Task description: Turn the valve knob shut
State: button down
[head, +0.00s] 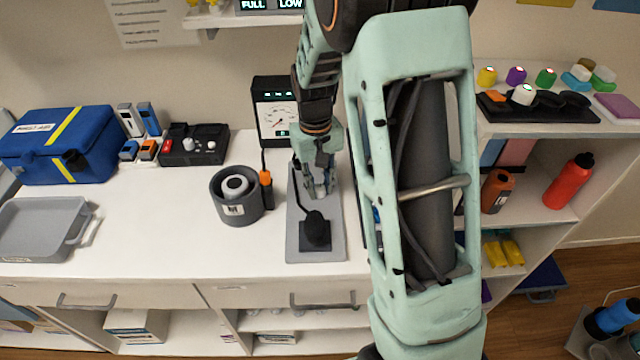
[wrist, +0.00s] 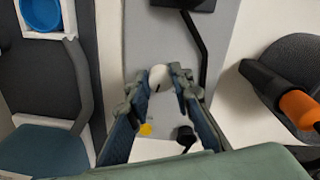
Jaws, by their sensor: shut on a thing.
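A round white knob (wrist: 158,76), which I take as the valve knob, sits on the grey board (wrist: 140,30) in the wrist view. My gripper (wrist: 160,84) has a finger on each side of the knob and is shut on it. In the head view my gripper (head: 319,190) points down at the upper part of the grey board (head: 300,253), and its fingers hide the knob. A black bulb (head: 315,228) on a black square base stands on the lower part of the board. A black tube runs from it towards my gripper. A yellow dot (wrist: 146,129) shows near the knob.
Left of the board stands a grey cylindrical holder (head: 236,208) with an orange-tipped tool (head: 266,178). A gauge display (head: 277,110) stands behind. A blue first-aid case (head: 60,145) and a grey tray (head: 38,230) are further left. The counter between tray and holder is clear.

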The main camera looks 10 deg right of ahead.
aim_at(317, 188)
jog(key=m, duration=0.6)
jog(key=shift+w+a, duration=0.1)
dwell(0.5)
jog(key=c, duration=1.7)
grip_release()
jog(key=shift+r, duration=0.1)
jog(key=r, duration=1.2)
jog(key=shift+a, duration=0.25)
jog(key=shift+w+p, duration=0.1)
jog(key=shift+p, duration=0.2)
